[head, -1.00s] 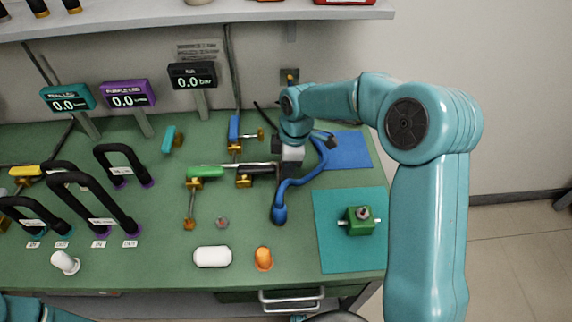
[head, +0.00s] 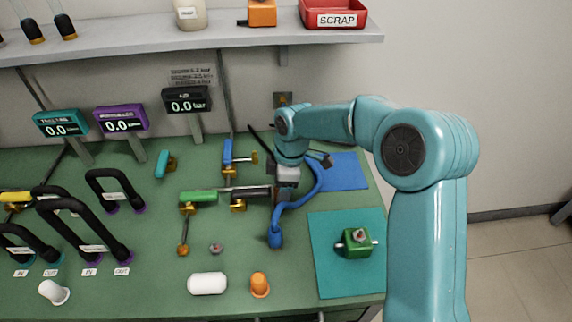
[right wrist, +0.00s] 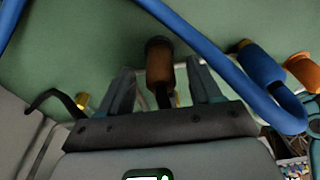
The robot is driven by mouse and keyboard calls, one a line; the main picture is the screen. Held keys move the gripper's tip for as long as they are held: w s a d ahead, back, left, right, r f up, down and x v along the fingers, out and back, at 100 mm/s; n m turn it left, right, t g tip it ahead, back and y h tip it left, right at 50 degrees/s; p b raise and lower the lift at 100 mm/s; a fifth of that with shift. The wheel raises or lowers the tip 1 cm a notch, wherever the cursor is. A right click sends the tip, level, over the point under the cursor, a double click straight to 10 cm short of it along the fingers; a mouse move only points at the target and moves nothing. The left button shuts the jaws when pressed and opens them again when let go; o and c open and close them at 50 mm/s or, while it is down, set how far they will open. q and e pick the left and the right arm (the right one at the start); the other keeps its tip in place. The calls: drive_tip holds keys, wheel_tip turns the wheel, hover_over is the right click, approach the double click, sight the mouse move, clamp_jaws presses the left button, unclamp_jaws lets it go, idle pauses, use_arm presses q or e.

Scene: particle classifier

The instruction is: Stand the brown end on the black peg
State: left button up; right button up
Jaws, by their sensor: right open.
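The brown end (right wrist: 160,72) shows in the right wrist view as a short brown cylinder with a dark collar at its far side. My right gripper (right wrist: 162,66) is open, with a finger on each side of the brown end and visible gaps between. A dark line runs from the brown end back toward the palm. In the head view my right gripper (head: 283,193) is low over the bench, at the right end of a black-handled part (head: 251,192). I cannot tell the black peg apart from the dark collar. My left gripper is out of view.
A blue hose (head: 297,201) loops close around my right gripper; its blue end (head: 275,236) stands in front. An orange piece (head: 260,284) and a white capsule (head: 207,284) lie near the front edge. A green block (head: 356,243) sits on the teal mat (head: 324,275).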

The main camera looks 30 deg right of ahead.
wheel_tip(320, 180, up, 14)
drive_tip(key=s+d+p, duration=0.1)
drive_tip(key=d, duration=0.1)
drive_tip(key=shift+r, duration=0.2)
idle(0.4)
